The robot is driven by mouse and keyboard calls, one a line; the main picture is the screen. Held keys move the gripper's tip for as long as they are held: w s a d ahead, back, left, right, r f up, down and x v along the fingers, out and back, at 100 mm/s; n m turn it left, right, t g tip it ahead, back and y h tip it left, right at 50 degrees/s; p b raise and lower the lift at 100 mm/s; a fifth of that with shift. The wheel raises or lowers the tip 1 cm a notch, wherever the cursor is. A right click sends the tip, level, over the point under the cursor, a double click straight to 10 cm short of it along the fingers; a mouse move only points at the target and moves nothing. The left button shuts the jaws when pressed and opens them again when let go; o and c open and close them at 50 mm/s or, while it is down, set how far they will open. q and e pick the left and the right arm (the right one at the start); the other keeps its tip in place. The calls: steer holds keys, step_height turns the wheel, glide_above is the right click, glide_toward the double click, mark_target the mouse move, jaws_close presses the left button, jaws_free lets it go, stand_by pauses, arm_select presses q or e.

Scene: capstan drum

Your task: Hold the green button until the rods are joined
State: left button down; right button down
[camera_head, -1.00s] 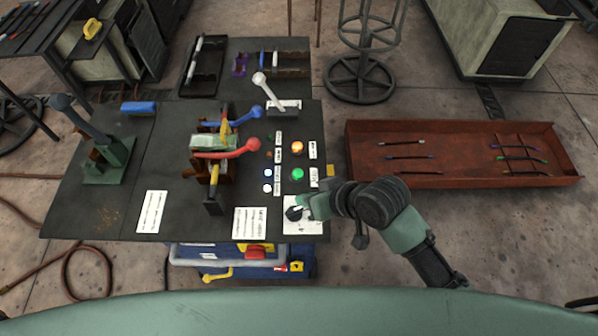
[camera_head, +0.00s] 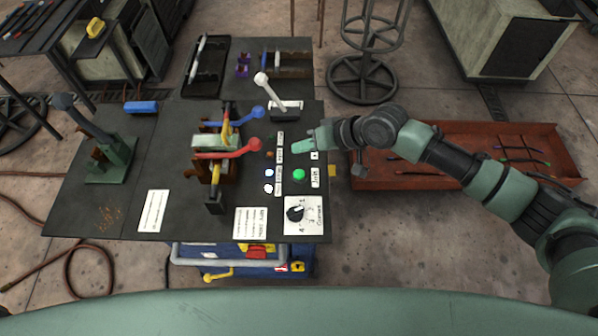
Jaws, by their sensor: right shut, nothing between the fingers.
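The green button (camera_head: 299,174) is on the right side of the dark bench top and shows fully. The clamp machine (camera_head: 222,145) in the middle of the bench has a red-knobbed lever (camera_head: 254,145) and a blue-knobbed lever (camera_head: 257,113). Yellowish parts show in the clamp, but I cannot tell whether the rods are joined. My left gripper is not in view.
A black dial (camera_head: 295,213) on a white plate sits at the bench's near right corner. A white-knobbed lever (camera_head: 261,79) stands behind the buttons. A rusty red tray (camera_head: 400,178) with several rods lies to the right, partly behind my right arm.

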steer(key=shift+f, duration=0.1)
steer(key=b, duration=0.7)
glide_above(303, 175)
step_height(303, 175, down, 7)
steer(key=shift+a+r, duration=0.1)
steer(key=shift+r, duration=0.1)
steer(key=shift+f+b, duration=0.5)
steer(key=shift+f, duration=0.45)
steer(key=shift+f, duration=0.15)
stand_by(0.7)
steer(key=shift+f, duration=0.3)
steer(key=shift+f+b, duration=0.3)
steer(key=shift+f, duration=0.3)
stand_by(0.6)
steer(key=shift+r, duration=0.1)
stand_by(1.8)
steer(key=shift+r+p, duration=0.9)
steer(key=shift+p, duration=0.1)
steer(key=shift+r, duration=0.1)
